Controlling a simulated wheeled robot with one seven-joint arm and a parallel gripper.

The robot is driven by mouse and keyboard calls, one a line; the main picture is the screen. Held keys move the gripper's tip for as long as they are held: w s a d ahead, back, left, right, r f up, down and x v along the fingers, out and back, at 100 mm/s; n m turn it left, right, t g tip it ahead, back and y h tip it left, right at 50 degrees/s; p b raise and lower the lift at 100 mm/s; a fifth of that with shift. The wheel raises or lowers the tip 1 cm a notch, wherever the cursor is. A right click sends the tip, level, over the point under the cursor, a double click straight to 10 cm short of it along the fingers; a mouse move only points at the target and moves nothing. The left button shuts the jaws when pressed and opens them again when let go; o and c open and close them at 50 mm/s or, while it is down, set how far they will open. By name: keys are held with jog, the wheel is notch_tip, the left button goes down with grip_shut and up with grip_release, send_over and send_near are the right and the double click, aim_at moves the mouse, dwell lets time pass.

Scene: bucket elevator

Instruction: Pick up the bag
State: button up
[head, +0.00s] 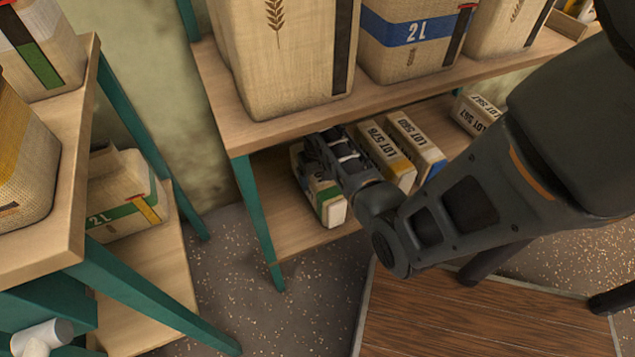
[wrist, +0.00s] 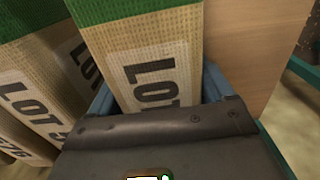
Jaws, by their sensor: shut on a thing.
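The bag (head: 329,203) is a small burlap-coloured pack with a green band, standing on the lower shelf of the middle rack in the head view. My gripper (head: 328,160) is over it from above and hides much of it. In the wrist view the bag (wrist: 145,45) shows a green band and a partly hidden "LOT" label. It sits between my two blue-grey fingers, which are shut on its sides. Whether its base touches the shelf is hard to tell.
Bags marked LOT 576 (head: 385,155) and LOT 560 (head: 416,147) stand close to the right on the same shelf (head: 290,238). Large bags (head: 285,60) fill the upper shelf above. A teal leg (head: 258,220) stands left. Another rack (head: 75,215) is at far left.

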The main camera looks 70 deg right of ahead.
grip_shut()
jog(key=shift+r, duration=0.15)
jog(key=shift+r, duration=0.1)
